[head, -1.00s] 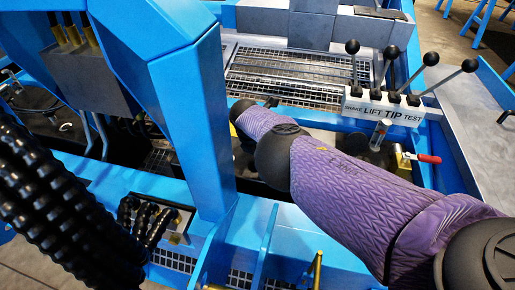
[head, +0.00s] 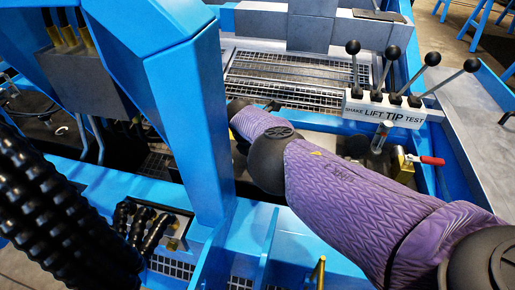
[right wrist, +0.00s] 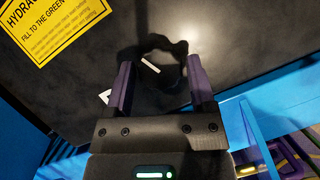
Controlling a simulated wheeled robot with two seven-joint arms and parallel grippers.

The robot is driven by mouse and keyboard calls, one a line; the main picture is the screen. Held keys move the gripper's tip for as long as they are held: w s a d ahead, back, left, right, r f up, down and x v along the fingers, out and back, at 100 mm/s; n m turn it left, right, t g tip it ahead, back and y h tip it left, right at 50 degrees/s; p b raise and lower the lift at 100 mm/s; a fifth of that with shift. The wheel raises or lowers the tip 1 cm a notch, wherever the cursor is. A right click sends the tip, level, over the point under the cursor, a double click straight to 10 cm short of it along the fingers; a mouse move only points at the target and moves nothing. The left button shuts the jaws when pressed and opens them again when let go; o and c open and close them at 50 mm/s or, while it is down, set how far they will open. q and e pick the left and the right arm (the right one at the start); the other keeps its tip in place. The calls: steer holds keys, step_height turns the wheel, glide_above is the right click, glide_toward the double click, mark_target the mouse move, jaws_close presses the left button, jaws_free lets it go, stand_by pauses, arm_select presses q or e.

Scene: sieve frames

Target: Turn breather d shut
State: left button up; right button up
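A black scalloped knob (right wrist: 162,68) with a white line on top shows in the right wrist view, on a dark panel. No letter on it can be read, so I cannot tell from its label whether it is breather d. My right gripper (right wrist: 160,72) is open, with one purple finger on each side of the knob. I cannot tell whether the fingers touch it. In the head view my purple right arm reaches toward the middle of the machine. Its gripper and the knob are hidden there. My left gripper is in neither view.
A yellow hydraulic label (right wrist: 55,22) lies on the panel near the knob. In the head view, a blue post (head: 185,130) stands left of my right arm. Levers above a SHAKE LIFT TIP TEST plate (head: 385,110) and a red-handled valve (head: 430,160) stand to its right.

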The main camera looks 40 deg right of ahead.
steer(key=shift+o, duration=1.1)
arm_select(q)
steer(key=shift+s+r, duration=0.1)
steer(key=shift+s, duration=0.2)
arm_select(e)
steer(key=shift+o, duration=0.2)
steer(key=shift+r, duration=0.15)
arm_select(q)
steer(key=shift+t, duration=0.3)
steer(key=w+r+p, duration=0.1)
steer(key=p, duration=0.1)
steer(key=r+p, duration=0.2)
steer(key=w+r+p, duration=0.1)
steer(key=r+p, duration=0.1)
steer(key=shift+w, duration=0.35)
arm_select(e)
step_height(320, 180, up, 10)
steer(key=shift+f, duration=0.2)
